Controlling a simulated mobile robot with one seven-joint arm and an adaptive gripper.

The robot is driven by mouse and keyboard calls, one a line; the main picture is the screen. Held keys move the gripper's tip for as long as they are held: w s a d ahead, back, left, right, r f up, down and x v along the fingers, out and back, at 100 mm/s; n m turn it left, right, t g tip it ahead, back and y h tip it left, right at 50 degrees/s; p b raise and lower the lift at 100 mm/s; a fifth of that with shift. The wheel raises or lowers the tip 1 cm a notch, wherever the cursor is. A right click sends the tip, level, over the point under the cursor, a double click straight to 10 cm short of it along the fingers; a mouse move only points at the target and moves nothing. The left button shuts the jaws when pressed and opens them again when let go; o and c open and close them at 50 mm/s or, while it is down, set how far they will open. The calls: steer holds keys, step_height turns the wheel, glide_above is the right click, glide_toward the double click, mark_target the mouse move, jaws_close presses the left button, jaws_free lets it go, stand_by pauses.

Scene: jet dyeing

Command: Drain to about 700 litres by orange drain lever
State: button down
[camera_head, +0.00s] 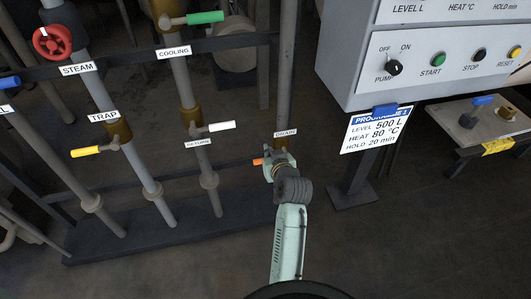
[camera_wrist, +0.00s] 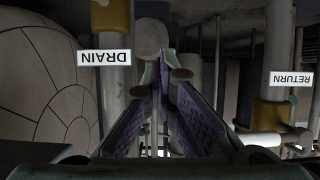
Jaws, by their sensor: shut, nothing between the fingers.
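The orange drain lever (camera_head: 258,161) shows as a small orange tip just left of my gripper (camera_head: 271,160) in the head view. My gripper covers most of the drain valve, so the lever's full angle is hidden. The DRAIN label (camera_head: 286,133) sits just above it on the pipe, and also shows upside down in the wrist view (camera_wrist: 104,58). In the wrist view my gripper (camera_wrist: 165,74) is shut and empty, its fingertips near a pale rounded part. I cannot tell whether it touches the lever. The level reading is cut off above the LEVEL label (camera_head: 408,9).
Left of the drain stand the return valve with white lever (camera_head: 222,126), yellow trap lever (camera_head: 85,151), green cooling lever (camera_head: 205,17) and red steam wheel (camera_head: 52,43). The control panel (camera_head: 440,55) and programme card (camera_head: 375,130), reading 500 L, are right. Floor at lower right is clear.

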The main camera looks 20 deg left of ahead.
steer(key=x, duration=0.6)
steer(key=shift+r+p, duration=0.1)
steer(key=shift+p, duration=0.3)
step_height(320, 180, down, 3)
steer(key=shift+f, duration=0.7)
steer(key=f+n+b, duration=0.1)
steer(key=f+h+b, duration=0.1)
steer(key=f, duration=0.1)
steer(key=s+a+f+n+t+b, duration=0.1)
steer(key=shift+f+n+h, duration=0.2)
steer(key=shift+n+h, duration=0.1)
steer(key=shift+r, duration=0.15)
